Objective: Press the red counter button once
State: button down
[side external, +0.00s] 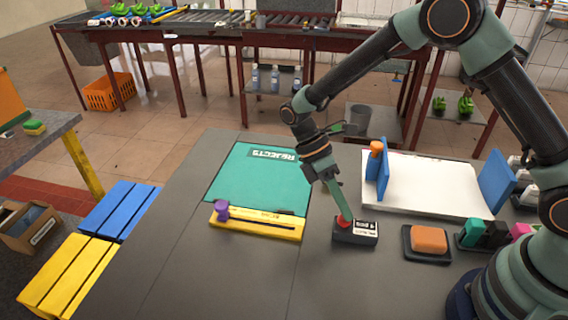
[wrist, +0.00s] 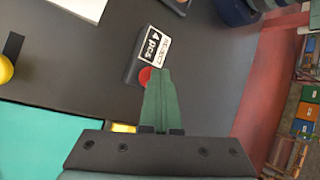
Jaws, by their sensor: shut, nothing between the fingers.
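The red counter button (side external: 343,222) sits on top of a small dark box (side external: 362,238) with a white label, on the grey table. In the wrist view the button (wrist: 145,77) shows as a red disc partly hidden by my fingers, beside the labelled box (wrist: 135,72). My gripper (side external: 345,214) is shut and empty, pointing down with its green fingertips right at the button. In the wrist view its fingers (wrist: 158,75) overlap the button's right side. Whether the tips touch or press it I cannot tell.
Left of the box lie a teal REJECTS mat (side external: 255,175) and a yellow tray (side external: 257,224) with a purple knob. Right of it are an orange block (side external: 428,239) on a dark pad and a white board (side external: 440,185) between blue uprights. Grey table is clear in front.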

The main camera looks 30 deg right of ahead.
dwell(0.4)
jog(key=shift+r, duration=0.9)
jog(key=shift+r, duration=2.5)
notch_tip(320, 180, up, 8)
jog(key=m+t+y, duration=0.2)
jog(key=m+t, duration=0.3)
jog(key=m, duration=0.1)
send_over(342, 217)
jog(key=d, duration=0.4)
jog(key=s+d+r+m+t, duration=0.3)
jog(key=d+r+m+t, duration=0.2)
jog(key=m+t, duration=0.2)
jog(key=shift+s+d+r+m+t, duration=0.15)
jog(key=shift+d+m+t, duration=0.15)
jog(key=shift+m, duration=0.1)
